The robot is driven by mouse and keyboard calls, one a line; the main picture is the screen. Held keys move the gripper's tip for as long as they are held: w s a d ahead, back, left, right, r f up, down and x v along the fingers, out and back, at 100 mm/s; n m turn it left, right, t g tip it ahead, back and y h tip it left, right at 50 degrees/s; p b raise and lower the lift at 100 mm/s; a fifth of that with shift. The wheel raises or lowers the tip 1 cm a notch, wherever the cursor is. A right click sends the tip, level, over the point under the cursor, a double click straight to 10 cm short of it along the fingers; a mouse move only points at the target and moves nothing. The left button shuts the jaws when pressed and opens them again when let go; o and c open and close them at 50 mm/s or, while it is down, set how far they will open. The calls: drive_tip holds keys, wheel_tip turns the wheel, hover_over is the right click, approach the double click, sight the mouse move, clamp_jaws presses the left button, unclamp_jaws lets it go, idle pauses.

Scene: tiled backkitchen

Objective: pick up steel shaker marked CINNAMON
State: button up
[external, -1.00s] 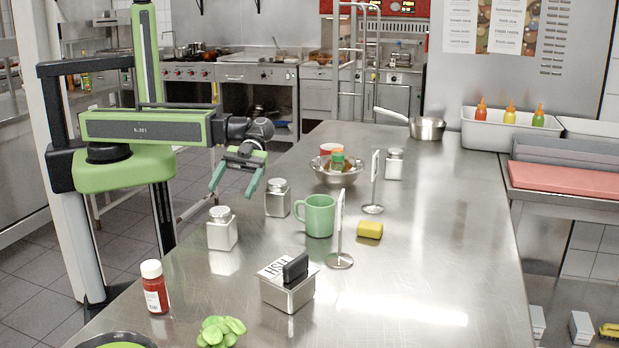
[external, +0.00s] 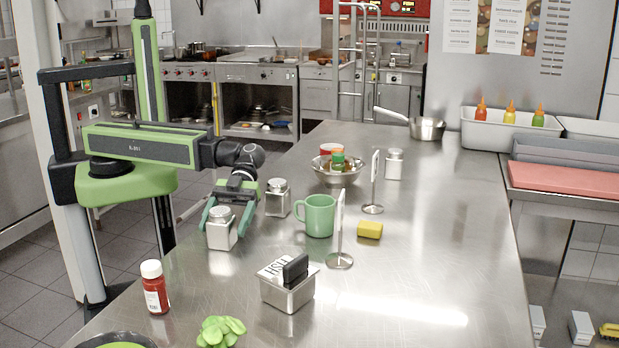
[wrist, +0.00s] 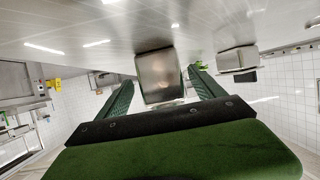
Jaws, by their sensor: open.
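Three steel shakers stand on the steel counter: a front one (external: 221,234), a middle one (external: 278,203) just behind it, and a far one (external: 394,165). No CINNAMON marking can be read on any of them, so I cannot tell which is meant. My gripper (external: 228,213) is open and low at the front shaker, with one finger on each side of it. In the wrist view the front shaker (wrist: 160,78) sits between the two green fingers of my gripper (wrist: 160,84). I cannot tell whether they touch it.
A green mug (external: 320,216) stands right of the middle shaker. A steel tin (external: 287,293) with a card and black block is in front. A red bottle (external: 156,292) stands near the left edge. A sponge (external: 370,230) and sign stands lie right. The counter's right side is clear.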

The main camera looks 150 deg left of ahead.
sight(217, 240)
drive_tip(key=b+x, duration=0.1)
drive_tip(key=x, duration=0.4)
drive_tip(key=shift+w+r+b, duration=0.1)
drive_tip(key=shift+w+b, duration=0.1)
drive_tip(key=shift+b, duration=0.15)
drive_tip(key=c, duration=1.6)
